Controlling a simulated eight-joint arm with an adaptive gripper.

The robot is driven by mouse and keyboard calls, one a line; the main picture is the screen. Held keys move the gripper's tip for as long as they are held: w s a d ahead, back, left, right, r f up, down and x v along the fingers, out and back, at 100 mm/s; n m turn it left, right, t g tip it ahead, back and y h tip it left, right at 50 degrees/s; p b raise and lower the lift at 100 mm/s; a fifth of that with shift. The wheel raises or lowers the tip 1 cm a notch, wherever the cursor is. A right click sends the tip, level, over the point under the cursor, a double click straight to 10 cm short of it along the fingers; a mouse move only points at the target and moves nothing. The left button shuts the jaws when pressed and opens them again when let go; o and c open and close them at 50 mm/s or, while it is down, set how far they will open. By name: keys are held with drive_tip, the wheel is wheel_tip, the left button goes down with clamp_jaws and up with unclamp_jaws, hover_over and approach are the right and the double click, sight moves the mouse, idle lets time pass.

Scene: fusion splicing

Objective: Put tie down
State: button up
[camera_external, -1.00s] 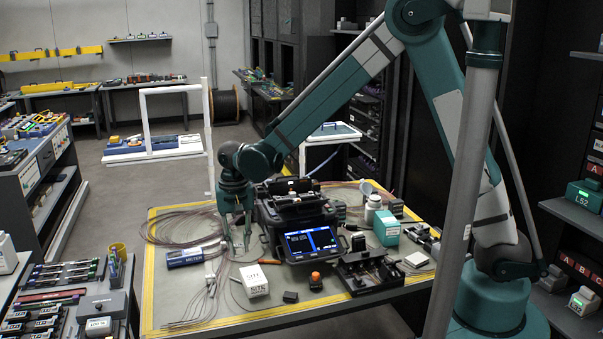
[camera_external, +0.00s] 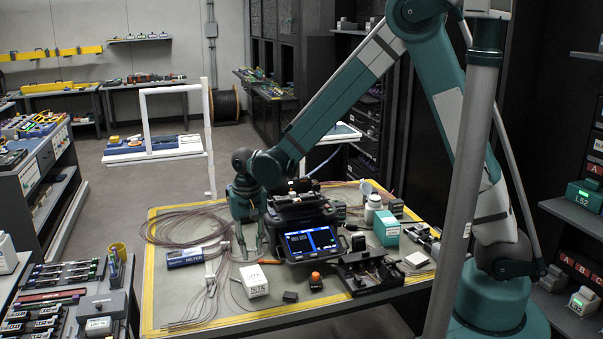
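My gripper (camera_external: 251,250) points down over the table, just left of the dark fusion splicer (camera_external: 298,218). Its two fingers look apart, and I see nothing between them. I cannot make out the tie for certain at this size. Small white pieces (camera_external: 210,283) sit on the loose fibre strands left of and below my gripper, and one of them could be a tie. Whether the fingertips touch the table or the strands is not clear.
Coiled fibres (camera_external: 170,228) lie at the back left. A dark fixture (camera_external: 368,270) stands right of the splicer. The table's front left (camera_external: 165,300) is fairly clear.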

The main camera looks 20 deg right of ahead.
sight(253, 274)
drive_tip(key=shift+f, duration=1.7)
drive_tip(key=shift+f+b, duration=0.3)
drive_tip(key=shift+f, duration=1.6)
drive_tip(key=shift+f, duration=0.15)
drive_tip(key=shift+o, duration=1.2)
drive_tip(key=o, duration=0.4)
